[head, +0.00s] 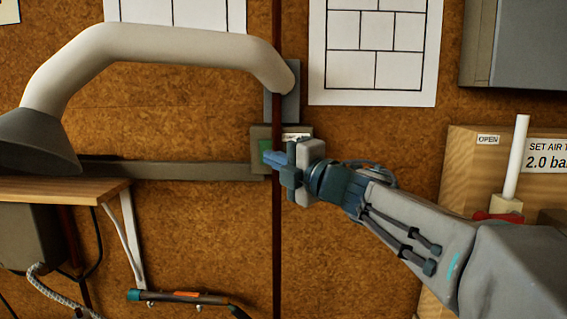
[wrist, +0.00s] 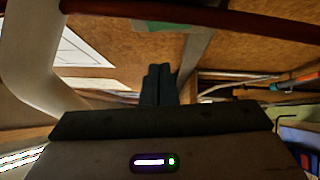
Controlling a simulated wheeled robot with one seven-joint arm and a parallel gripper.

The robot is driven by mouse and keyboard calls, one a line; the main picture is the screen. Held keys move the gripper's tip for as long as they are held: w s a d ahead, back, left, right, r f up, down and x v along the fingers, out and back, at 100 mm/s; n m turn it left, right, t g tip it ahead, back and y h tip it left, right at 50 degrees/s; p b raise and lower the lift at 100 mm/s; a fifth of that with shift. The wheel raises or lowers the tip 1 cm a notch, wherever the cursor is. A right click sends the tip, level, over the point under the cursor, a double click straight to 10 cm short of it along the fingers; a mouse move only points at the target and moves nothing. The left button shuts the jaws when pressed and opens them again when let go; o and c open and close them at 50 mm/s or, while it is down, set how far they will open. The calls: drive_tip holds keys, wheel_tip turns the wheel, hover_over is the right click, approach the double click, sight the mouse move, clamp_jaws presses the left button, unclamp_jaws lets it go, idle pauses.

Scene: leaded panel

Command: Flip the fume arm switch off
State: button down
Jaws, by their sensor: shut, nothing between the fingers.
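The fume arm (head: 150,42) is a thick pale duct with a grey hood at its left end, fixed to the cork wall. Below its mount is a grey-green switch box (head: 257,134) with a green patch (head: 265,146) and a small white label. My gripper (head: 267,158) is shut and empty, with its blue fingertips at the front of the box, overlapping its lower part. I cannot tell whether they touch it. The switch lever is hidden or too small to make out. In the wrist view the shut fingers (wrist: 158,84) point toward the wall, with a green patch (wrist: 162,25) above them.
A dark red vertical pipe (head: 277,230) runs close by the box. A grey rail (head: 170,171) runs left from it. A wooden shelf (head: 60,188) is at left, a torch-like tool (head: 175,296) below. A wooden block with a white lever (head: 516,160) stands at right.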

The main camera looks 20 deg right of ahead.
sight(260, 146)
drive_tip(key=shift+w+d+r+p, duration=0.15)
drive_tip(key=shift+w+p, duration=0.2)
drive_tip(key=shift+w, duration=0.85)
drive_tip(key=shift+w+d+r+p, duration=0.15)
drive_tip(key=shift+w+p, duration=0.15)
drive_tip(key=shift+w, duration=0.9)
